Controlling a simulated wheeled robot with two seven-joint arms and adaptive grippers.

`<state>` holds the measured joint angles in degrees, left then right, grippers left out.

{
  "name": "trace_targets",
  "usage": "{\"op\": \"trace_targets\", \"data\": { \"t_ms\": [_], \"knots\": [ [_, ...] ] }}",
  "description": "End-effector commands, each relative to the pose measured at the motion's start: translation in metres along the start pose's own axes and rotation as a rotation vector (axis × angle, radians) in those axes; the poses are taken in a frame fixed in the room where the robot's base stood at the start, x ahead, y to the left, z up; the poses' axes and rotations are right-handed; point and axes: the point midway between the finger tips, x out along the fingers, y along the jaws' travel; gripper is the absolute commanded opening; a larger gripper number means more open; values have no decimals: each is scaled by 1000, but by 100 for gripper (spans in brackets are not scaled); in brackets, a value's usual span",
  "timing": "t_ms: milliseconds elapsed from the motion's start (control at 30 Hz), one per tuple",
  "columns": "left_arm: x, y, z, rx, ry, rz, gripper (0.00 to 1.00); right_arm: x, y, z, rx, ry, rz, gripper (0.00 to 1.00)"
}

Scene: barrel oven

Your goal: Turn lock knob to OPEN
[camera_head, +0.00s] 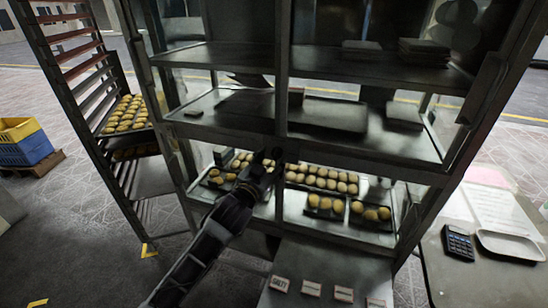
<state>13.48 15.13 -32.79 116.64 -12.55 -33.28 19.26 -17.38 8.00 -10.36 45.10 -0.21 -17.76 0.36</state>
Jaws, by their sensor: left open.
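My left arm comes in from the bottom left and ends in my left gripper (270,158), which is at the cabinet's middle post, in front of the shelf with the baked goods. The gripper is dark and small here. It is open, with nothing visible held in it. The glass-fronted metal cabinet (284,50) fills the middle of the view. A small block (296,97) sits on the middle post above the gripper; I cannot tell whether it is the lock knob. No OPEN marking is readable. My right gripper is not in view.
A tall rack (75,50) with trays of buns (126,113) stands at the left. Small labelled cards (312,289) lie on a surface below the cabinet. A counter at the right holds a calculator (458,243) and a white tray (510,246).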

Motion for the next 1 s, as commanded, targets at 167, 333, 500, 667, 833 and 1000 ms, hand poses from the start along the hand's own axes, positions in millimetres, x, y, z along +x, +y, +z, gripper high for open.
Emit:
{"op": "trace_targets", "data": {
  "t_ms": [167,333,500,667,833,1000],
  "knots": [
    [14,0,0,0,0,0,54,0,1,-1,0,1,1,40],
    [21,0,0,-1,0,0,54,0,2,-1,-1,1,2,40],
    [23,0,0,-1,-1,0,54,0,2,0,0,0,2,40],
    [23,0,0,-1,-1,0,54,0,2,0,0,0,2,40],
    [23,0,0,0,-1,0,36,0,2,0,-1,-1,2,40],
    [23,0,0,0,-1,0,14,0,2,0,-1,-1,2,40]
  ]
}}
